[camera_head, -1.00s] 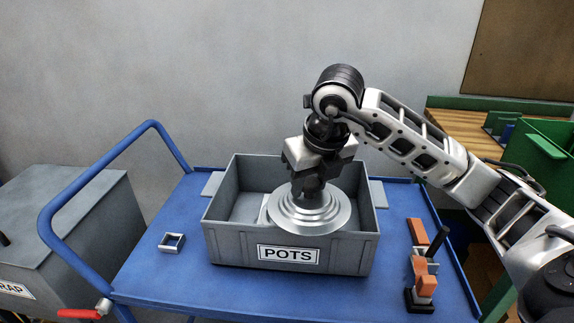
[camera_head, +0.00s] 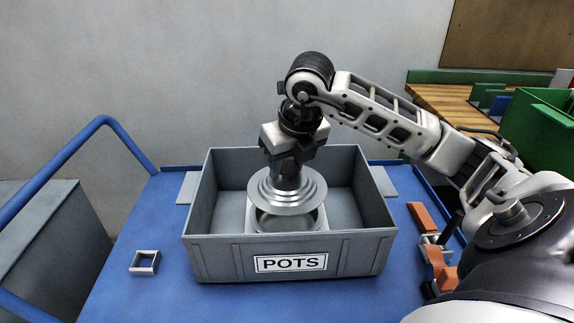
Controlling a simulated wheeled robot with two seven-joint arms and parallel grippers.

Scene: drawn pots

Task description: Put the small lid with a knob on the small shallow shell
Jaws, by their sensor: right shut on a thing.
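The small lid (camera_head: 287,199) is a round, stepped grey metal disc. My right gripper (camera_head: 288,178) points down over its middle and is shut on its knob, which the fingers hide. The lid is held level inside the POTS box. Below it the round, open shell (camera_head: 288,224) shows its front inner wall and rim. The lid covers the shell's back part in this view and stands apart above its front rim. My left gripper is not in view.
The grey POTS box (camera_head: 215,258) has high walls around the shell. It stands on a blue cart (camera_head: 110,295). A small square metal frame (camera_head: 145,262) lies to the left. An orange-and-black clamp-like tool (camera_head: 437,262) lies to the right. A green bin (camera_head: 540,140) is farther right.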

